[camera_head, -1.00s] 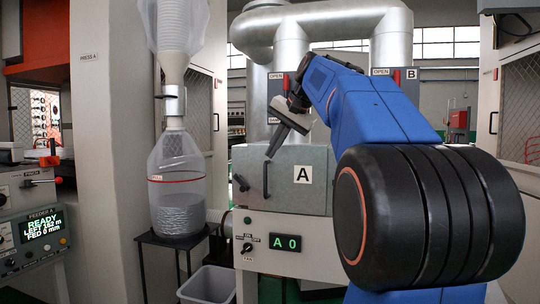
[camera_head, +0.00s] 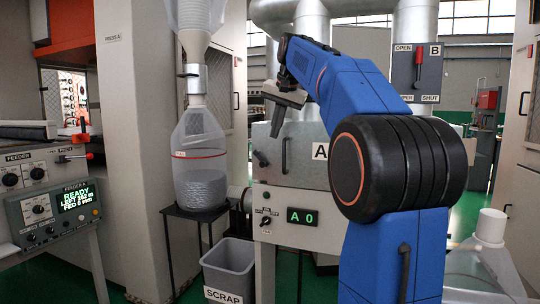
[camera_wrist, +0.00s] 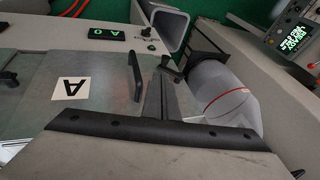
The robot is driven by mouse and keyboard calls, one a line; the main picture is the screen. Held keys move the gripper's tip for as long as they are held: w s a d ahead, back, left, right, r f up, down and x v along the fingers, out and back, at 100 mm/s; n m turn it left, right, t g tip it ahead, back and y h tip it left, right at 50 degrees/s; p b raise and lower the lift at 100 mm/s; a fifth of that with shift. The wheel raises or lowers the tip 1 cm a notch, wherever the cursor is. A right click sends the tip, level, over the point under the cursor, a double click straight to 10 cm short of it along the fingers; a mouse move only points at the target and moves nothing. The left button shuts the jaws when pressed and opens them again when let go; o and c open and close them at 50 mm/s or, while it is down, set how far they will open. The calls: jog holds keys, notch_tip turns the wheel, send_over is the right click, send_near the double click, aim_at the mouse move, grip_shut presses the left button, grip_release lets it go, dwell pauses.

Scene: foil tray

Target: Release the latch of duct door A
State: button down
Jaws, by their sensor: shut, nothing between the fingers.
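Duct door A is the grey panel (camera_head: 300,140) with an "A" label, part of which my arm covers in the head view. It has a dark upright bar handle (camera_head: 284,155) and, left of it, a small dark latch lever (camera_head: 260,158), tilted. The door (camera_wrist: 100,75), handle (camera_wrist: 135,75) and latch (camera_wrist: 170,68) also show in the wrist view. My gripper (camera_head: 274,134) is shut and empty, pointing down just above and slightly right of the latch in the head view. In the wrist view its fingertips (camera_wrist: 161,72) appear beside the latch; I cannot tell whether they touch.
A clear bottle (camera_head: 200,165) on a black stand is left of the door. Below are a scrap bin (camera_head: 228,265) and the fan panel with an "A 0" display (camera_head: 303,215). Feeder A's console (camera_head: 65,205) is at the left. Switch box B (camera_head: 417,72) is behind my arm.

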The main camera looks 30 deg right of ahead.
jog(key=shift+w+a, duration=0.15)
jog(key=shift+w, duration=0.1)
send_near(265, 165)
jog(key=x, duration=0.5)
jog(key=shift+w+d, duration=0.25)
jog(key=shift+d, duration=0.05)
jog(key=shift+f+t+y, duration=0.3)
jog(key=shift+f+t, duration=0.1)
jog(key=shift+t, duration=0.1)
dwell(0.7)
jog(key=shift+s+f+t+y, duration=0.1)
jog(key=shift+f+t+y, duration=0.3)
jog(key=shift+t, duration=0.1)
jog(key=shift+f+m+t+y, duration=0.4)
jog(key=shift+f+t+y, duration=0.15)
jog(key=shift+t, duration=0.35)
jog(key=t, duration=0.1)
jog(key=f+t+y, duration=0.1)
jog(key=w, duration=0.1)
jog(key=shift+a+f+m+t+y, duration=0.25)
jog(key=shift+f+m+t, duration=0.15)
jog(key=shift+a+f, duration=0.1)
jog(key=shift+w+a+f, duration=0.1)
jog(key=shift+w+f, duration=0.1)
